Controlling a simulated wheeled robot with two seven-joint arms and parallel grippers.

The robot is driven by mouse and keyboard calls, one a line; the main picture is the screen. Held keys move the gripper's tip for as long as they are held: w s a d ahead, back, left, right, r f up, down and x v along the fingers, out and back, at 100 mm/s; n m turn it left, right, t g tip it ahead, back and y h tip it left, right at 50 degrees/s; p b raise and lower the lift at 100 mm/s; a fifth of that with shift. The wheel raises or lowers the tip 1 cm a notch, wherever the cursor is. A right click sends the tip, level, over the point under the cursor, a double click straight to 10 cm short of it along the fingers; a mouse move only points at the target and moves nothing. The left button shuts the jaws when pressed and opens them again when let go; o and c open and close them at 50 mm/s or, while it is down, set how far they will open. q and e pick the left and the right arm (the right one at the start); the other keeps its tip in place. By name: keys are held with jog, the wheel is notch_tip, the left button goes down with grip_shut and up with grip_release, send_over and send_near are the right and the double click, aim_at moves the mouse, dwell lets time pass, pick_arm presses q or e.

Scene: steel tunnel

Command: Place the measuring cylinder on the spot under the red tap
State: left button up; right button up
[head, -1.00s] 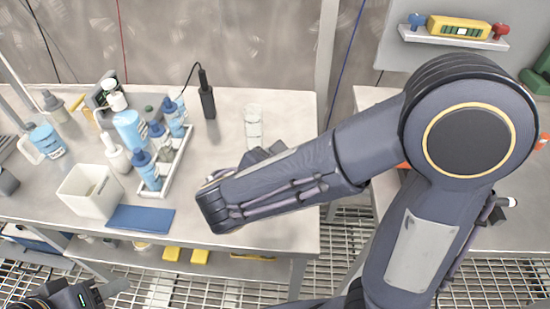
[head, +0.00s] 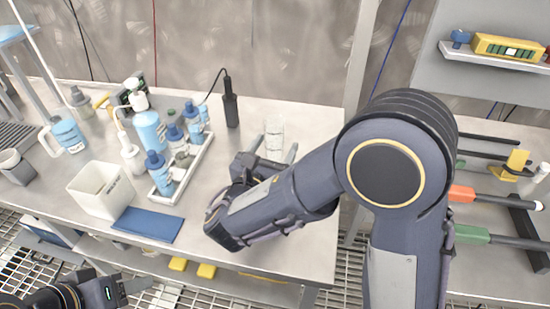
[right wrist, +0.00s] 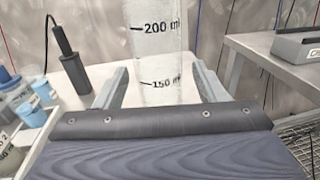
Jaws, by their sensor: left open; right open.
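The measuring cylinder (head: 274,138) is clear and stands upright on the left bench, near its right end. In the right wrist view the cylinder (right wrist: 158,50) shows its 200 ml and 150 ml marks. My right gripper (head: 277,153) is open, with one finger on either side of the cylinder's lower part. My left gripper (head: 132,288) is open and empty at the lower left, over the grating. I cannot make out a red tap or a spot under one.
A white tray of bottles (head: 190,170), a white bin (head: 85,190), a blue mat (head: 148,224) and a black probe (head: 230,108) are left of the cylinder. A wall shelf (head: 490,57) and a second bench with coloured-handled tools (head: 475,236) are at right, beyond a gap.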

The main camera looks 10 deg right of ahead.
jog(key=shift+w+d, duration=0.15)
jog(key=shift+w, duration=0.15)
jog(key=c, duration=1.2)
